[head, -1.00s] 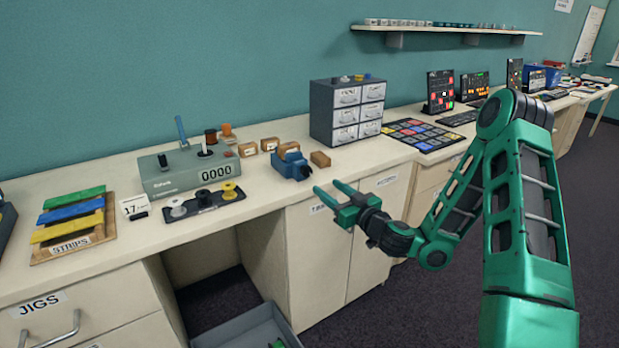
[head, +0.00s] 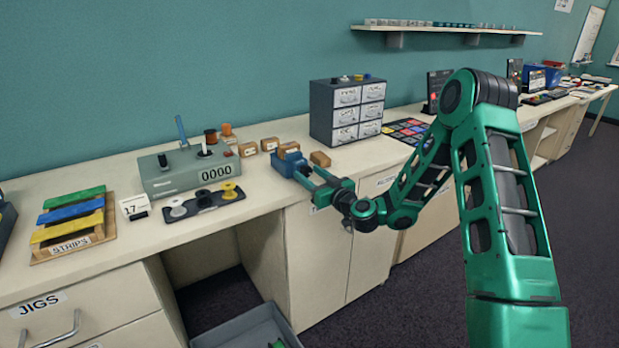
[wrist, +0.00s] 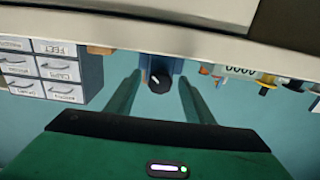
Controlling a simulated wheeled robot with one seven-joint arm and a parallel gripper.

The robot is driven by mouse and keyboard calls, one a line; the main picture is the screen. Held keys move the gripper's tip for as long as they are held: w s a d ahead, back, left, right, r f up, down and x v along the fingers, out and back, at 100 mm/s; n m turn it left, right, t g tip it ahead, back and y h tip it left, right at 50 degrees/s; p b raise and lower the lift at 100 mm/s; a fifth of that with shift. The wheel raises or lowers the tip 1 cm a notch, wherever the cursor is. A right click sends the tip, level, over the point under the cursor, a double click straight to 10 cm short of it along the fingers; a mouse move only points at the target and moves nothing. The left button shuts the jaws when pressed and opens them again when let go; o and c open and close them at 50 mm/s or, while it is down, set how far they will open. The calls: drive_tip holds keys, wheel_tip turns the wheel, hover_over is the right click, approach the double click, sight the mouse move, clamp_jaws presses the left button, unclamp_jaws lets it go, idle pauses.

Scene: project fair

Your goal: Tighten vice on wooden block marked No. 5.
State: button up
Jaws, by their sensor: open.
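The blue vice (head: 287,164) stands at the front edge of the bench, with a wooden block (head: 289,149) at its jaws. I cannot read that block's number. My gripper (head: 308,176) is open at the vice's front side. In the wrist view, which is upside down, the vice's dark round knob (wrist: 159,81) with a white mark lies between my two green fingers (wrist: 158,97). The fingers are apart on either side of it. I cannot tell whether they touch it.
Loose wooden blocks stand behind the vice (head: 270,144) and to its right (head: 320,159). A grey-green counter box (head: 190,172) is left, and a drawer cabinet (head: 347,110) is behind right.

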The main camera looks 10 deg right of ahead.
drive_tip(key=shift+w, duration=0.15)
drive_tip(key=shift+c, duration=0.2)
drive_tip(key=c, duration=1)
drive_tip(key=shift+m, duration=0.4)
